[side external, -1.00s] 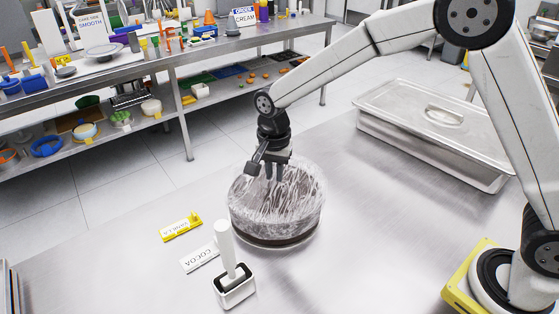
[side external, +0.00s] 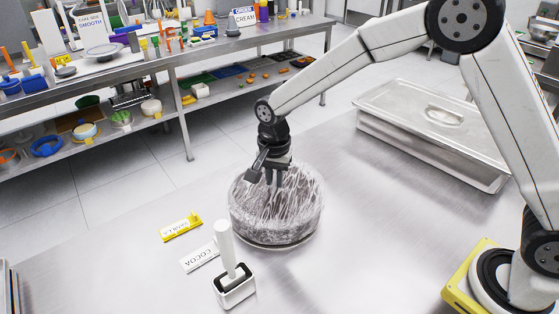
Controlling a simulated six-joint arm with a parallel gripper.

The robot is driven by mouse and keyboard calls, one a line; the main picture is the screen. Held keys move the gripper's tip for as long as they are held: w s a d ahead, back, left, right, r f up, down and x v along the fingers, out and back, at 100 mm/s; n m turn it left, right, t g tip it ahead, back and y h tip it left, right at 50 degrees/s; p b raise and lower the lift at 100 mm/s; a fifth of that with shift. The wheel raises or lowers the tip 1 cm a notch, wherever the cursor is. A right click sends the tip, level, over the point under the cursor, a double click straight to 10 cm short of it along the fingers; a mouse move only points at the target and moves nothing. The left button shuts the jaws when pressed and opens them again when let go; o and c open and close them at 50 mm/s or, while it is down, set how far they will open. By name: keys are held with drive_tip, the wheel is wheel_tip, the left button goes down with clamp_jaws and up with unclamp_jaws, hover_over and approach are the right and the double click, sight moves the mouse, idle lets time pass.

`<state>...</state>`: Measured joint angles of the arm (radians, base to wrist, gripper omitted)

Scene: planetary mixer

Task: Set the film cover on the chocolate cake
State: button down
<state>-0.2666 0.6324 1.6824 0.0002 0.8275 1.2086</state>
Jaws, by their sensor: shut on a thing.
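The clear film cover (side external: 295,210) is a round, wrinkled, see-through dome in the middle of the steel table. It sits around the chocolate cake (side external: 268,238), whose dark side shows only dimly through the film. The cover's lower edge is down near the base under the cake; I cannot tell whether it touches. My gripper (side external: 274,183) points down at the top of the cover, with its fingers shut on it near the centre. The exact grip point is partly blurred by the shiny film.
A white-handled tool in a holder (side external: 234,285) stands in front of the cake. A yellow label (side external: 181,228) and a white COCOA label (side external: 199,258) lie to the left. A lidded steel pan (side external: 430,135) stands behind right. A shelf bench (side external: 150,80) is at the back.

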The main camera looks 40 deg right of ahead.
drive_tip(key=shift+f, duration=0.45)
drive_tip(key=c, duration=0.6)
unclamp_jaws()
drive_tip(key=shift+o, duration=0.2)
drive_tip(key=shift+r, duration=3.9)
drive_tip(key=s+d+n, duration=0.1)
drive_tip(key=s+d, duration=0.1)
drive_tip(key=s+d+f+n, duration=0.1)
drive_tip(key=s+d+n, duration=0.1)
drive_tip(key=s+d, duration=0.1)
drive_tip(key=s+d+n+t, duration=0.1)
drive_tip(key=s+d+n, duration=0.1)
drive_tip(key=shift+s+d+f, duration=0.2)
drive_tip(key=shift+s+f, duration=0.1)
drive_tip(key=shift+f, duration=0.1)
drive_tip(key=s+d+f+n+t, duration=0.1)
drive_tip(key=s+d+n, duration=0.4)
drive_tip(key=s, duration=0.5)
drive_tip(key=shift+s+d+f+n+t, duration=0.15)
drive_tip(key=shift+s+f+n+t, duration=0.2)
drive_tip(key=shift+f, duration=0.55)
